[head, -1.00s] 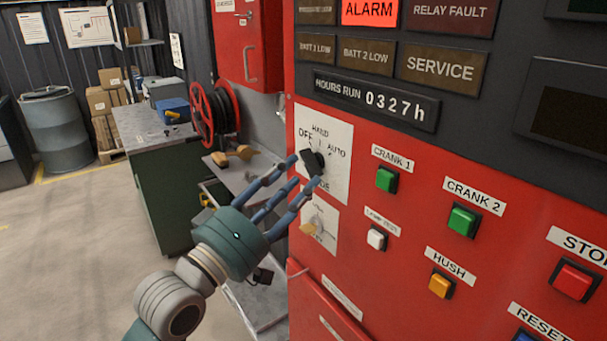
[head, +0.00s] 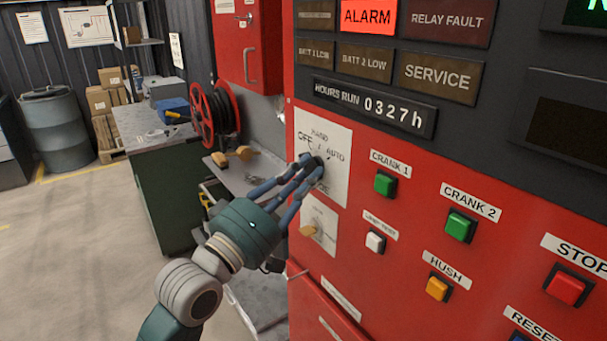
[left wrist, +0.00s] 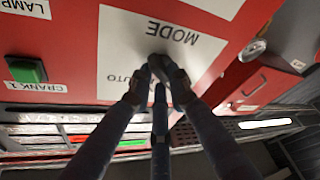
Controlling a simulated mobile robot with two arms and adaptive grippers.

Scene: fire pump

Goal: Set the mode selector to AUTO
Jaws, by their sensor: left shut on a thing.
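The mode selector is a black knob (head: 319,161) on a white plate (head: 339,178) on the red panel, with OFF at left, HAND on top and AUTO at right. My left gripper (head: 309,169) is shut on the knob, its blue fingers coming from the lower left. In the left wrist view the fingertips (left wrist: 160,82) close around the dark knob (left wrist: 158,63), and the plate with MODE and AUTO appears upside down. The fingers cover most of the knob, so I cannot tell which mark it points to. My right gripper is not in view.
Buttons lie to the right: green CRANK 1 (head: 385,183), white lamp test (head: 376,241), amber HUSH (head: 438,287). The ALARM lamp (head: 368,14) glows red. A workbench (head: 150,135) and a hose reel (head: 215,112) stand at left.

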